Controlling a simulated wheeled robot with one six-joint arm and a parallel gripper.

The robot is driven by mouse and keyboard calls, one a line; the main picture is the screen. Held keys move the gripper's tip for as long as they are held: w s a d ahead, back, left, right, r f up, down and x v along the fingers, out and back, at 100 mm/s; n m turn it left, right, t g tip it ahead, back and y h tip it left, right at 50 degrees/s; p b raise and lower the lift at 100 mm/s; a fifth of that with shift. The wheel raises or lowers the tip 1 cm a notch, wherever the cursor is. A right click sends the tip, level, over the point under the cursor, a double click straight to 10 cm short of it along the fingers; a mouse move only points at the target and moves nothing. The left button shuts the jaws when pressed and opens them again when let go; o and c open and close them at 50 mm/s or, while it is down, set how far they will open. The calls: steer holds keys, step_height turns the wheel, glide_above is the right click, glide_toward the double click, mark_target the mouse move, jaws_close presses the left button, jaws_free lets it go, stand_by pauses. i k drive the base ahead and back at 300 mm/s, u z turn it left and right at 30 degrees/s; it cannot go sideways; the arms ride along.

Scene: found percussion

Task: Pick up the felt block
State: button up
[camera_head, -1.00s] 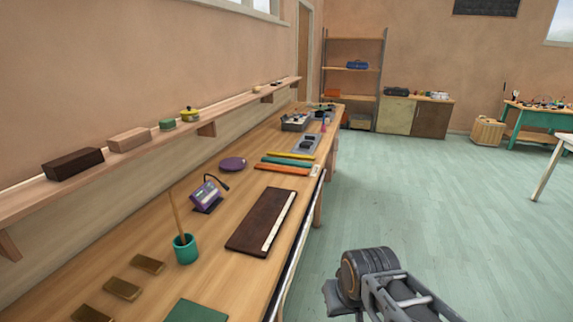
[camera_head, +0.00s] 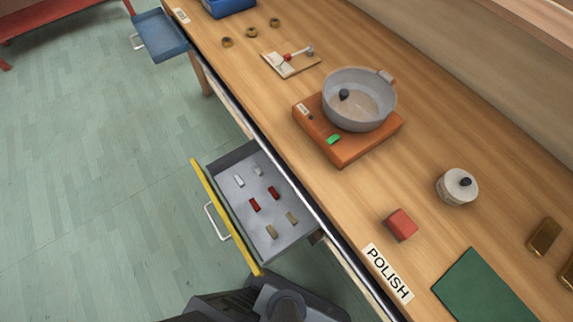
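A small red block (camera_head: 402,224) with a soft-looking top lies on the wooden bench (camera_head: 345,205), behind the POLISH label (camera_head: 388,274) and left of the green mat (camera_head: 482,292). It may be the felt block; I cannot tell its material for sure. It lies alone, with nothing on it. Dark parts of my own arm show at the bottom edge, below the open drawer. My gripper is not in view, so its opening and contents are hidden.
An open yellow-fronted drawer (camera_head: 226,220) with several small pieces juts over the floor. An orange hotplate (camera_head: 350,152) bears a grey pan (camera_head: 348,119). A lidded white pot (camera_head: 456,194) stands behind the red block. A blue drawer (camera_head: 165,38) also juts out, far left.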

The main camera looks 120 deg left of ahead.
mark_target(270, 229)
steer(key=u, duration=4.05)
steer(key=k, duration=1.2)
steer(key=u, duration=0.75)
steer(key=i, duration=0.4)
steer(key=u, duration=0.65)
steer(key=i, duration=1.45)
steer(key=z, duration=1.15)
steer(key=i, duration=0.4)
steer(key=z, duration=0.45)
